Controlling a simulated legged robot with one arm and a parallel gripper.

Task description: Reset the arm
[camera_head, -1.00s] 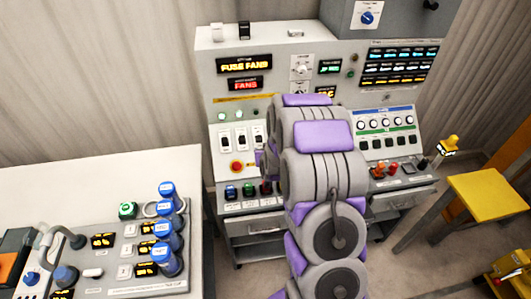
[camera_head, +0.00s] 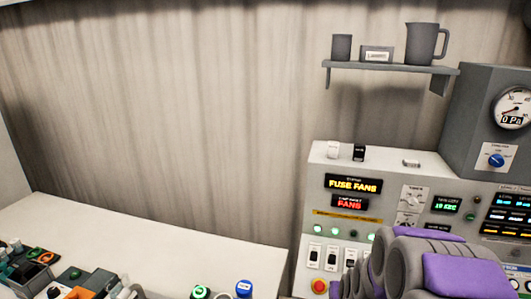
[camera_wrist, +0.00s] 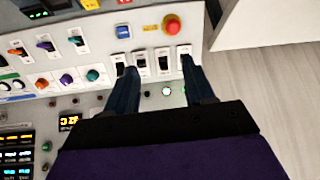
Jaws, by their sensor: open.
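My arm (camera_head: 455,270), grey with purple covers, shows at the lower right in the head view, in front of the control console (camera_head: 325,222). My gripper (camera_wrist: 155,68) shows in the wrist view with its two dark fingers apart and nothing between them. The fingers point at a row of black rocker switches (camera_wrist: 163,61) on the console panel, which appears upside down there. I cannot tell whether a fingertip touches the panel. In the head view the gripper is hidden behind the arm or out of frame.
A red button (camera_wrist: 172,24) sits beyond the switches. A white table (camera_head: 150,240) with knobs and devices stands at left. A shelf (camera_head: 385,68) with a jug (camera_head: 422,42) hangs above the console. A grey gauge box (camera_head: 475,130) stands at right.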

